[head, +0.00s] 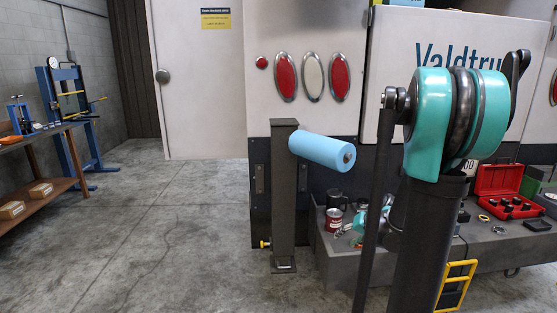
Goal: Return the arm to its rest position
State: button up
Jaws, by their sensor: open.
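My arm fills the right of the head view, with a large teal joint on top of a dark upright link and a thin dark rod beside it. A smaller teal part shows low behind the dark link, mostly hidden; I cannot tell what it belongs to. My gripper is not recognisable in this view, and nothing held can be seen.
A dark post (284,220) carries a blue roll (322,151). A wooden workbench (60,188) and blue press (73,135) stand left. The floor between is clear.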

jog(key=s+a+f+n+g+h, duration=0.1)
jog(key=s+a+h, duration=0.1)
jog(key=s, duration=0.9)
jog(key=s+a+f+n+g+h, duration=0.1)
jog(key=s+a+n, duration=0.1)
jog(key=s, duration=0.9)
jog(key=shift+a+f+h, duration=0.35)
jog(key=shift+a+h, duration=0.05)
jog(key=shift+a, duration=0.25)
